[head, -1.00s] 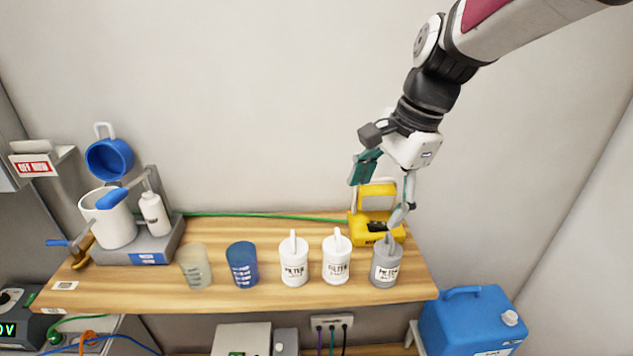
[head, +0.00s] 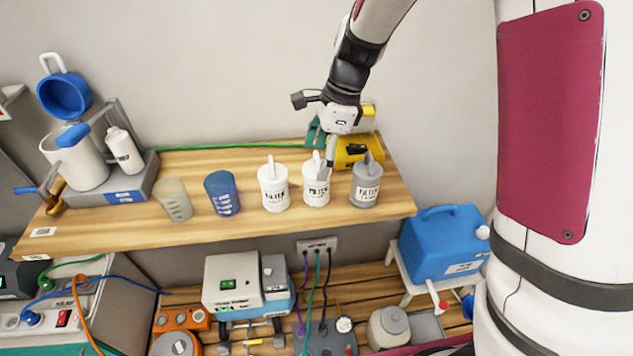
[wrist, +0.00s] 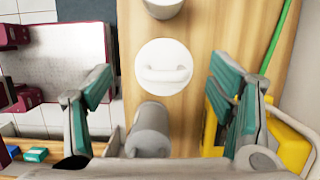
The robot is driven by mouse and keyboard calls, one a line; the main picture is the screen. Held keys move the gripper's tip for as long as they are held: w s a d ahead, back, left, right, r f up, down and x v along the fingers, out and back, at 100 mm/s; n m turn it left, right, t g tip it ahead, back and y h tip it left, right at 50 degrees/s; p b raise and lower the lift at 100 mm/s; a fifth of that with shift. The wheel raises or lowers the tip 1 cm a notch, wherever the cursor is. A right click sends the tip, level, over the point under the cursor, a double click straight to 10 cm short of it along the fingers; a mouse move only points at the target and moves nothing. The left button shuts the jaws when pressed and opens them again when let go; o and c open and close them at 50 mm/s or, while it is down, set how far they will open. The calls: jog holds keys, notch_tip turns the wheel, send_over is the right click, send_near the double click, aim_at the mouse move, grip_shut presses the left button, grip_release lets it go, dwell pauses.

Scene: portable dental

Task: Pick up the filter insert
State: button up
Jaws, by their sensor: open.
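Three lidded filter canisters with upright handles stand on the wooden shelf: a left white one (head: 273,192), a middle white one (head: 316,192) and a grey one (head: 366,190). Which is the filter insert I cannot tell. My gripper (head: 321,150) is open and empty, over the back of the middle white canister; one finger partly covers its top. In the wrist view a round white lid with a handle (wrist: 163,65) lies between my spread fingers (wrist: 162,82). The grey canister (wrist: 150,128) shows below it, nearer the palm. Contact is not visible.
A yellow device (head: 358,150) stands behind the canisters, close to my right finger in the wrist view. A blue cup (head: 223,193) and a translucent cup (head: 174,200) stand to the left. A green cable (head: 230,146) runs along the wall.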

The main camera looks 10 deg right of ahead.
aim_at(314, 168)
jog(key=shift+x, duration=2.75)
jog(key=shift+w, duration=0.2)
jog(key=c, duration=1.4)
